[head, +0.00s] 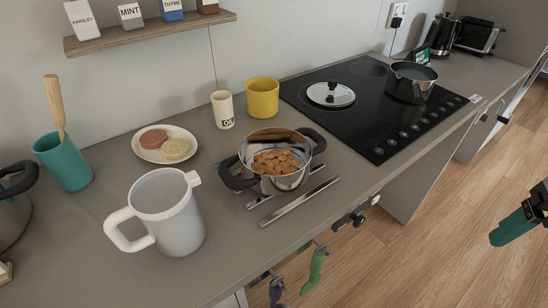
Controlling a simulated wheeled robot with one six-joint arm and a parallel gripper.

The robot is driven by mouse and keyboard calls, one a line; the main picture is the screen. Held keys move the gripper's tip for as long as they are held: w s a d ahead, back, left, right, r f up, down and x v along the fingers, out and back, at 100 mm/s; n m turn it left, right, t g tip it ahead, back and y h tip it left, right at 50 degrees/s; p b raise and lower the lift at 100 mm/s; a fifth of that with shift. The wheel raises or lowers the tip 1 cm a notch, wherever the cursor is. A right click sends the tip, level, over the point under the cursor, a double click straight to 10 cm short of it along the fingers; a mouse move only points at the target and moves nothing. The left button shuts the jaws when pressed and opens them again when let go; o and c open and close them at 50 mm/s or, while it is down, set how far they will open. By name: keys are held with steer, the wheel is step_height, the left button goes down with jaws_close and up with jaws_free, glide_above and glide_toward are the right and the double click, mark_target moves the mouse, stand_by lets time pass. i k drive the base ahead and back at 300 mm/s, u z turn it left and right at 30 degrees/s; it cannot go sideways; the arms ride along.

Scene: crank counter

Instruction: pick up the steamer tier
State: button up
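The likely steamer tier (278,184) is a shiny round metal vessel with two black side handles, in the middle of the head view. It stands upright on the counter, by two flat metal bars, and holds many brown nut-like pieces. My gripper (510,229), black and teal, shows only in part at the right edge, over the wooden floor. It is well to the right of the vessel and apart from it. The rest of the gripper is outside the picture, so its opening cannot be judged.
A white jug (168,215) stands close at front left of the vessel. Behind are a plate (146,154) with two round patties, an oil cup (222,110) and a yellow pot (262,98). The black hob (350,117) with a lid and a pan (408,84) lies right.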

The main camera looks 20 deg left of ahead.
mark_target(274, 161)
steer(key=u, duration=0.45)
steer(key=k, duration=1.05)
steer(key=z, duration=0.3)
steer(key=i, duration=1.45)
steer(key=u, duration=0.8)
